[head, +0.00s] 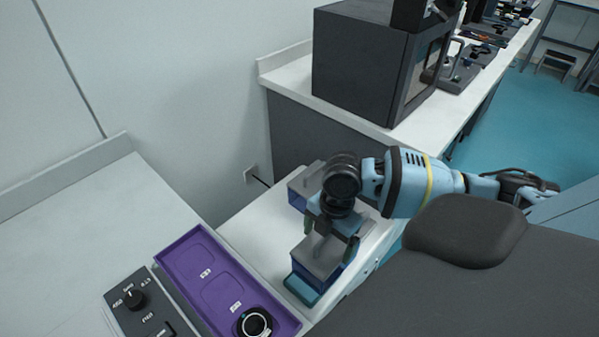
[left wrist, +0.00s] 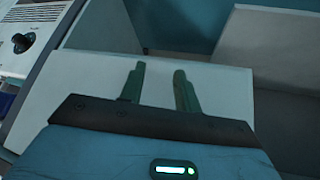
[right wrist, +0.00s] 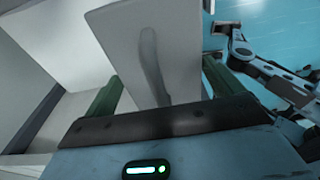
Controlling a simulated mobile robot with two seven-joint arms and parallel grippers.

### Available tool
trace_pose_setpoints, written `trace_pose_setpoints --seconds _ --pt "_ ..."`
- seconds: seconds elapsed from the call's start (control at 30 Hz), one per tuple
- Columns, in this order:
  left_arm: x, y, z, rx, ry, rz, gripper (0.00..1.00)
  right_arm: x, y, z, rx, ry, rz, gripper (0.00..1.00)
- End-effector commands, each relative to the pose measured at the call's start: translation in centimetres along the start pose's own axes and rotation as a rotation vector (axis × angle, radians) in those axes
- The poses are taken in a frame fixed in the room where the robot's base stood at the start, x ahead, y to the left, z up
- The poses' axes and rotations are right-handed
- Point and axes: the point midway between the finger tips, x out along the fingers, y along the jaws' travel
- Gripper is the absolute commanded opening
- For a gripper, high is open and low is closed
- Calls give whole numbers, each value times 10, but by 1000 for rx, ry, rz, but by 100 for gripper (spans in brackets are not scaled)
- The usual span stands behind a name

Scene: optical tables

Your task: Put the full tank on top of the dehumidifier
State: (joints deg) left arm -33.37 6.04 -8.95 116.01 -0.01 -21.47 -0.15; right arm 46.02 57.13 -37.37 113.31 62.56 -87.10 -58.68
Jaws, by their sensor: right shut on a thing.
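My right gripper (head: 331,238) points down over the low white table, its fingers on either side of a box with a grey top and blue lower part, which looks like the tank (head: 318,256). It is shut on this tank, whose pale grey face (right wrist: 140,45) fills the space between the fingers in the right wrist view. Behind the gripper is a second grey and blue box (head: 300,190), partly hidden by my arm; I cannot tell whether it is the dehumidifier. My left gripper (left wrist: 158,78) is open and empty above a pale surface, outside the head view.
A purple tray (head: 205,275) with a dark round item (head: 254,323) lies left of the low table (head: 255,225). A control box with a knob (head: 135,299) is beside it. A large black machine (head: 360,70) stands on the back counter. The left worktop is mostly clear.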

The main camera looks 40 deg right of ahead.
Motion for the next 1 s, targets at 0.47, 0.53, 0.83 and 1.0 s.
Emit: trace_pose_setpoints --seconds 0.47,0.53,0.83,1.0 --pt "0 1 7 -2 -14 1 33 1 37 -5 1 4 10 21" --pt "1 1 8 -2 -15 1 33 3 50 -6 1 3 9 21" --pt "3 0 10 -3 -17 1 33 9 103 -12 1 2 7 21" --pt "5 0 9 -3 -14 1 33 12 129 -16 0 3 6 21"
